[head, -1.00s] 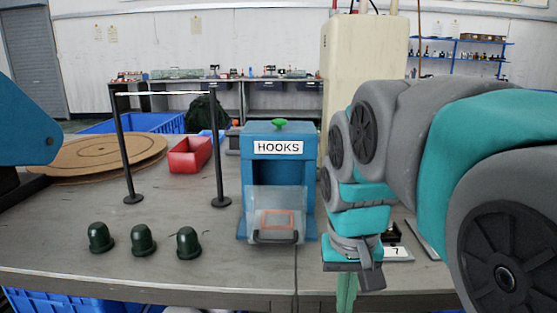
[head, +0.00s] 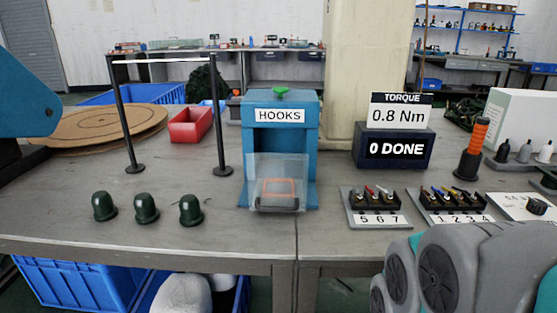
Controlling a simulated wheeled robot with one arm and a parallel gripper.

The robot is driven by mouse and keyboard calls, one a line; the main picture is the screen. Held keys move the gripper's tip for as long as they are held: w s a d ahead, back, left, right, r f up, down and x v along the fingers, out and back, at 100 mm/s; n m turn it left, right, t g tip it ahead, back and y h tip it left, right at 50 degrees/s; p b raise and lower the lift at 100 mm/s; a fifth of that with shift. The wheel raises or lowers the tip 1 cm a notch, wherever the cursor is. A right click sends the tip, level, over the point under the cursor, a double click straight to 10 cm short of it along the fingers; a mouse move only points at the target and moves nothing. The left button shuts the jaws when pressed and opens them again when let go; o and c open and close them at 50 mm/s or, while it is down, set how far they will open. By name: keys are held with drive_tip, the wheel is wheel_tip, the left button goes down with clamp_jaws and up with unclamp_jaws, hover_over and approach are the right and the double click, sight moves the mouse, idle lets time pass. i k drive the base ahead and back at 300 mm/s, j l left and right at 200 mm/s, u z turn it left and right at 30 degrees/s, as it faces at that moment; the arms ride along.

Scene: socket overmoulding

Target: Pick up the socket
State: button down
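I cannot tell for sure which thing is the socket. Three dark green domed pieces, a left one (head: 104,207), a middle one (head: 146,208) and a right one (head: 191,210), stand in a row at the front left of the bench. A blue box labelled HOOKS (head: 281,150) stands in the middle, with a clear flap at its front and an orange outline behind it. My arm shows only at the lower right; my gripper is out of the picture.
Racks numbered 5 to 7 (head: 379,221) and 1 to 4 (head: 453,218), a torque display (head: 394,150) and an orange-handled tool (head: 475,146) stand to the right. A black bar frame (head: 122,115) and red bin (head: 190,124) are at left. Bench front (head: 240,245) is clear.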

sight(191, 215)
drive_tip(key=k+j+u, duration=0.1)
drive_tip(key=u, duration=0.35)
drive_tip(key=j+u, duration=0.15)
drive_tip(key=u, duration=0.35)
